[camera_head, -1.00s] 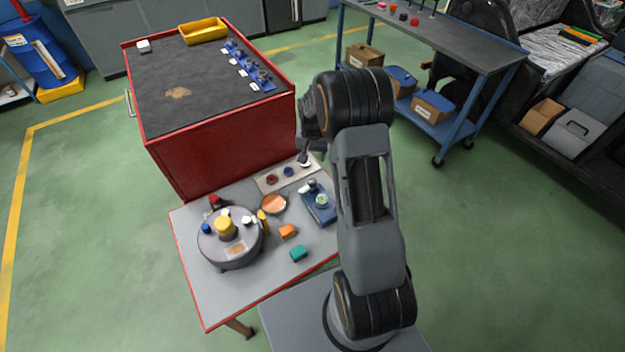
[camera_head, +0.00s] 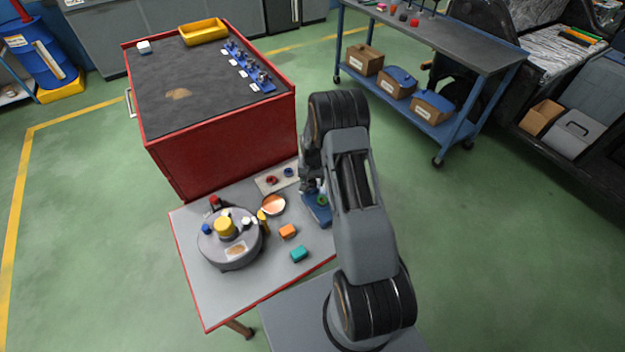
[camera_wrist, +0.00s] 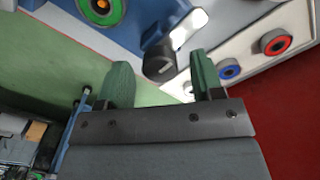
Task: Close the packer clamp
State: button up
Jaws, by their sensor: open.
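The packer clamp appears to be the blue-based fixture (camera_head: 317,212) at the right edge of the small grey table. It also shows in the wrist view as a blue base (camera_wrist: 140,18) with a green ring around an orange centre and a dark, round-ended piece (camera_wrist: 160,64) beside a white block. My gripper (camera_wrist: 160,60) is open, with its two green fingers apart. In the wrist view the dark piece appears between the fingertips; contact cannot be told. In the head view my arm hides part of the fixture.
A light plate (camera_head: 277,180) with red and blue buttons lies behind the fixture. A round grey turntable (camera_head: 232,258), an orange dish (camera_head: 273,205), an orange block (camera_head: 288,231) and a teal block (camera_head: 299,254) are to its left. A red cabinet (camera_head: 222,158) stands behind.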

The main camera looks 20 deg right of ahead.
jog(key=shift+c, duration=0.2)
jog(key=c, duration=0.9)
jog(key=shift+n, duration=0.3)
jog(key=n+b, duration=0.2)
jog(key=n, duration=0.1)
jog(key=shift+f, duration=0.15)
jog(key=n+b, duration=0.2)
jog(key=n, duration=0.3)
jog(key=shift+a, duration=0.1)
jog(key=n+b, duration=0.1)
jog(key=n, duration=0.3)
jog(key=shift+b, duration=0.3)
jog(key=shift+n+b, duration=0.45)
jog(key=shift+n, duration=2.05)
